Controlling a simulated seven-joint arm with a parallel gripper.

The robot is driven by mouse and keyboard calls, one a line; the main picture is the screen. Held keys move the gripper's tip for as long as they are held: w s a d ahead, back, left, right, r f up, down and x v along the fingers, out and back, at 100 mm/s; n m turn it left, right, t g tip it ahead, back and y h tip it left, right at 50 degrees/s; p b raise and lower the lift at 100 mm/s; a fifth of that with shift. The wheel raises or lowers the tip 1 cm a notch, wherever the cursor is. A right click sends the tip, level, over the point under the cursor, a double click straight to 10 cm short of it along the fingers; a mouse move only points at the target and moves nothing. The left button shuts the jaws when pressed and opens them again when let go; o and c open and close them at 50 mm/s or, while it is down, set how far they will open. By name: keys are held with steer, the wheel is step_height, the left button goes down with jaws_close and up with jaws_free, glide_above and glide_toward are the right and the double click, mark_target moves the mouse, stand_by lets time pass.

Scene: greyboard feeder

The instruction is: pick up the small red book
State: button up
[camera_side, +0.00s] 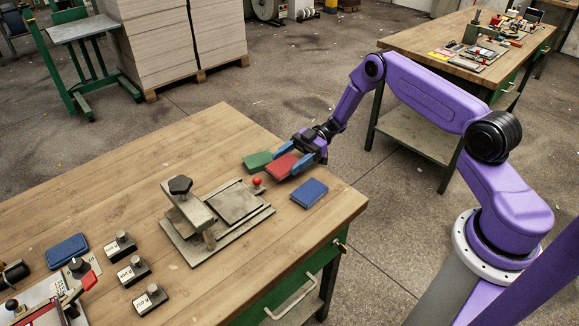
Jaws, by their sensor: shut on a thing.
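The small red book (282,167) is near the right end of the wooden bench, between a green book and a blue book. My gripper (289,164) comes in from the upper right and is shut on the red book, with its blue fingers along the book's two sides. The book's right end is partly hidden by the gripper. I cannot tell whether the book is touching the bench or a little above it.
A green book (257,160) lies close on the left and a blue book (309,193) close on the right. A metal press (190,215) with a red knob (257,182) stands nearby. Weighted blocks (135,271) and a blue case (67,251) are further left. The bench's back left is clear.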

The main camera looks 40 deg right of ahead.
steer(key=s+d+r, duration=0.1)
steer(key=s+r, duration=0.9)
steer(key=s, duration=0.4)
steer(key=w+d+r+m+t+h, duration=0.15)
steer(key=w+m+t+h, duration=0.25)
steer(key=m+t+h, duration=0.45)
steer(key=w+d+r+m+t+h, duration=0.15)
steer(key=w+m+t+h, duration=0.25)
steer(key=m+t+h, duration=0.45)
steer(key=w+a+f+n+g+y, duration=0.1)
steer(key=w+a+n+g+y, duration=0.1)
steer(key=a+n+g+y, duration=0.8)
steer(key=s+d+f+n+g+y, duration=0.2)
steer(key=s+d+n+g+y, duration=0.5)
steer(key=s, duration=0.3)
steer(key=shift+f, duration=0.2)
